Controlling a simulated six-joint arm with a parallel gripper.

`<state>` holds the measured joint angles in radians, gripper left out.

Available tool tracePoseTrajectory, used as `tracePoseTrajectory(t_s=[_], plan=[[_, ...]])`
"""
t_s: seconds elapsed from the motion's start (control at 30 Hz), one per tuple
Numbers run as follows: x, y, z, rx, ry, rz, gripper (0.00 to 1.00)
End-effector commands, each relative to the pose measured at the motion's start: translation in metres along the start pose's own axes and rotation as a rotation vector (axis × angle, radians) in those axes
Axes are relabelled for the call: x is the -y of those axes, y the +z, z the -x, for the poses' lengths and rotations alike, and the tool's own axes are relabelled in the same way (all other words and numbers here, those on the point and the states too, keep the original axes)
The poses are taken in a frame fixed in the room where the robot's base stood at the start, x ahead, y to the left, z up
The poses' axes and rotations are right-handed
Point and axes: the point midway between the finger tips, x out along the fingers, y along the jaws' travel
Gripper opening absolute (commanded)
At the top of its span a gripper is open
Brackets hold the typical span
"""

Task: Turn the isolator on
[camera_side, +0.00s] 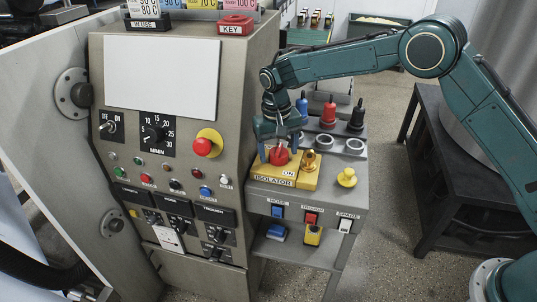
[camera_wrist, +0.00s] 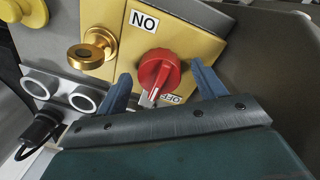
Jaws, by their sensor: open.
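The isolator is a yellow box (camera_side: 306,181) labelled ISOLATOR and ON, with a red rotary knob (camera_side: 279,158) on top. In the wrist view the red knob (camera_wrist: 166,66) has a pale mark on the end towards the OFF label (camera_wrist: 174,98), which is partly hidden. The ON label (camera_wrist: 144,20) appears upside down beyond the knob. My gripper (camera_side: 279,149) is over the isolator, pointing down. Its blue fingers (camera_wrist: 163,85) are open, one on each side of the knob, with gaps visible. Whether the fingertips reach knob depth is unclear.
A brass fitting (camera_side: 309,160) stands beside the knob on the isolator. A yellow knob (camera_side: 347,177) is to its right. The grey control cabinet (camera_side: 225,130) stands close on the left.

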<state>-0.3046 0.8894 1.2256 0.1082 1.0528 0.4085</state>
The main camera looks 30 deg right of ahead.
Motion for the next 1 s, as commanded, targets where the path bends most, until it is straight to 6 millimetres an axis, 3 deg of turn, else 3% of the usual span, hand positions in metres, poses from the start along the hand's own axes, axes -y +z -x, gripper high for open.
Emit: tracePoseTrajectory(t_s=[0.03, 0.37, 0.67, 1.0], plan=[[0.0, 0.0, 0.0, 0.0, 0.0, 0.0, 0.69], [0.0001, 0.0001, 0.0002, 0.0, 0.0, 0.0, 0.06], [0.0001, -0.0001, 0.0004, 0.002, 0.0, -0.026, 0.06], [0.0001, -0.0004, 0.0004, 0.013, 0.0, -0.19, 0.06]])
